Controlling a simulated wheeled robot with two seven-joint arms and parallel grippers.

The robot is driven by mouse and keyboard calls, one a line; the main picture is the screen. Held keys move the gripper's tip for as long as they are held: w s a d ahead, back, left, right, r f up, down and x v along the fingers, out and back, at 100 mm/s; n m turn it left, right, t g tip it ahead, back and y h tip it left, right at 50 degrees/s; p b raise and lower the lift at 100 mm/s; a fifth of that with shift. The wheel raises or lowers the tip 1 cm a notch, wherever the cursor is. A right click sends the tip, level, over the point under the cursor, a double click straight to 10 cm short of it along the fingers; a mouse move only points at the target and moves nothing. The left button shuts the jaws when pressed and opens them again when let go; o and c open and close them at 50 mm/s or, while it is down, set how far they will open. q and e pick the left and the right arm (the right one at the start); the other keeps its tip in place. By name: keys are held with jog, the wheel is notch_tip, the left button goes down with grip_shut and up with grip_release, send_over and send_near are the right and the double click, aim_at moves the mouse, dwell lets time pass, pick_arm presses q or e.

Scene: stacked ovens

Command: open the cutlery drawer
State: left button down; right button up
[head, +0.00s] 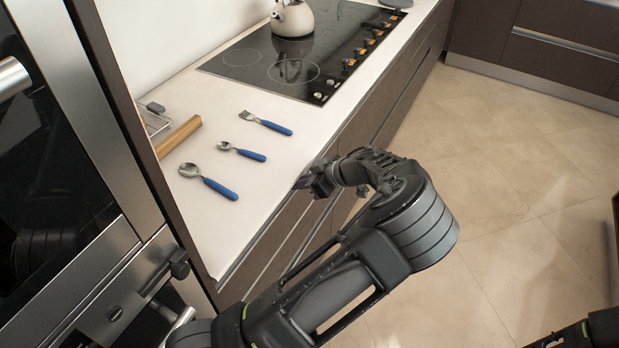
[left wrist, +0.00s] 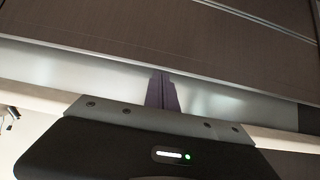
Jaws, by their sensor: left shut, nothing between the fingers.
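The brown drawer fronts (head: 285,240) run under the white counter, with pale metal strips between them. I cannot tell which one is the cutlery drawer; no drawer clearly stands open. My left gripper (head: 312,184) is at the drawer fronts, just below the counter's front edge. In the left wrist view its fingers (left wrist: 162,88) are shut together with nothing between them, in front of a pale metal strip (left wrist: 60,62) beside a brown front (left wrist: 150,25). Whether the fingertips touch the strip is unclear. My right gripper is not in view.
A large spoon (head: 208,182), a small spoon (head: 242,152) and a fork (head: 265,123), all blue-handled, lie on the counter (head: 230,235). A cooktop (head: 300,62) with a kettle (head: 292,18) lies beyond. The oven stack (head: 50,150) stands at left. Floor (head: 510,190) at right is clear.

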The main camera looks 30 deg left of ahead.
pick_arm(q)
jog(key=shift+a+f, duration=0.2)
jog(key=shift+d, duration=0.15)
